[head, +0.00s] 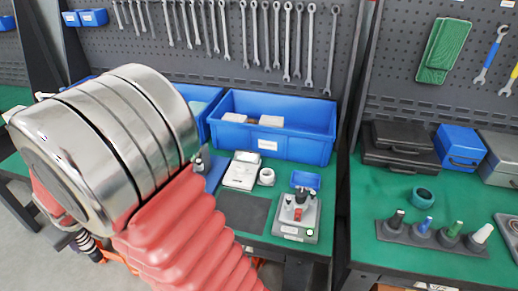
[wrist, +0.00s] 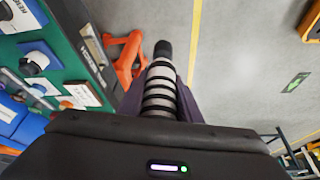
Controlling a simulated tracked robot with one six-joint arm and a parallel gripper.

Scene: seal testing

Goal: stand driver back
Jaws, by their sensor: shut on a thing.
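In the wrist view my gripper (wrist: 160,108) is shut on a driver (wrist: 160,78) with a ribbed silver-and-black body and a dark end. The driver points away from the camera, over the grey floor beside the green bench. In the head view a small ribbed part that looks like this driver (head: 86,243) shows at the lower left, below my arm; the gripper is mostly hidden there. A dark rack (head: 405,236) on the right green bench holds several upright pieces with black, blue, green and white tops. I cannot tell whether it has a free place.
The middle bench carries a blue bin (head: 270,145), a dark mat (head: 245,211) and a small grey device (head: 298,222). A teal ring (head: 424,195), black cases (head: 398,147) and a blue box (head: 459,147) stand near the rack. Wrenches hang on the pegboard behind.

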